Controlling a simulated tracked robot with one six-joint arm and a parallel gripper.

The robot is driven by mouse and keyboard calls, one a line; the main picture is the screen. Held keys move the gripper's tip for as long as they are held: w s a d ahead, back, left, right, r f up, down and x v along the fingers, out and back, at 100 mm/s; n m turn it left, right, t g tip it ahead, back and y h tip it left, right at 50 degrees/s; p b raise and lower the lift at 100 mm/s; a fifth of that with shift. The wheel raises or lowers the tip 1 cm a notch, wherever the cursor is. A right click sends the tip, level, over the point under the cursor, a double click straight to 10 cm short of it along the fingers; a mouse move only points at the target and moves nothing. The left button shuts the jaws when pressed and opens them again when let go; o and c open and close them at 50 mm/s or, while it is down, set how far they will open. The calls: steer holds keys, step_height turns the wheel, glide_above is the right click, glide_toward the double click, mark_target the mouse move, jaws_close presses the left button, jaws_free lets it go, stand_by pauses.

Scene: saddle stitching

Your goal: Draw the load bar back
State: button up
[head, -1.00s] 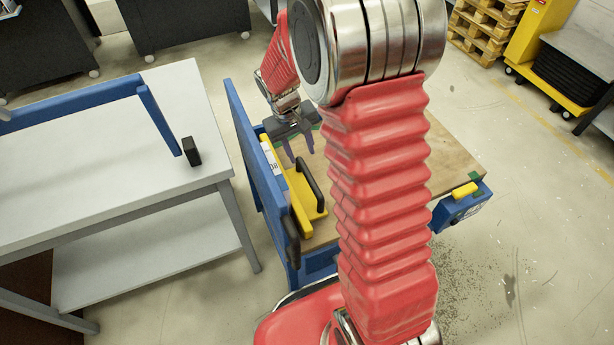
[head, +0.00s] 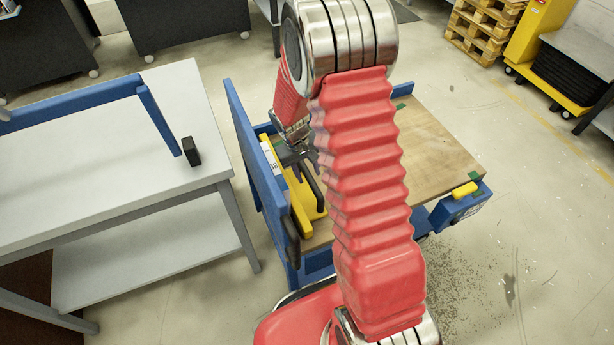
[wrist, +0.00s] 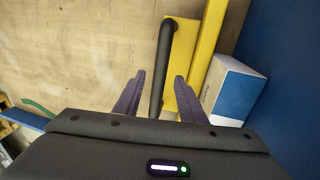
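The load bar (head: 301,216) is yellow, with a flat yellow plate and a black bar handle (head: 317,193). It lies along the blue side panel of the wood-topped cart. In the wrist view the yellow bar (wrist: 208,50) runs up the right of centre, with the black handle (wrist: 164,55) left of it. My gripper (wrist: 160,76) is open, and the handle shows between its two fingers with a gap on each side. Contact is not visible. In the head view my gripper (head: 300,158) is at the handle's far end, partly hidden by my arm.
The blue side panel (head: 255,150) stands close beside the bar. A white and blue box (wrist: 232,88) sits right of the fingers in the wrist view. The wooden top (head: 430,150) is clear to the right. A grey table (head: 100,150) stands at left.

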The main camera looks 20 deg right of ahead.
steer(key=shift+d+f, duration=0.25)
steer(key=shift+f, duration=1.05)
jaws_close()
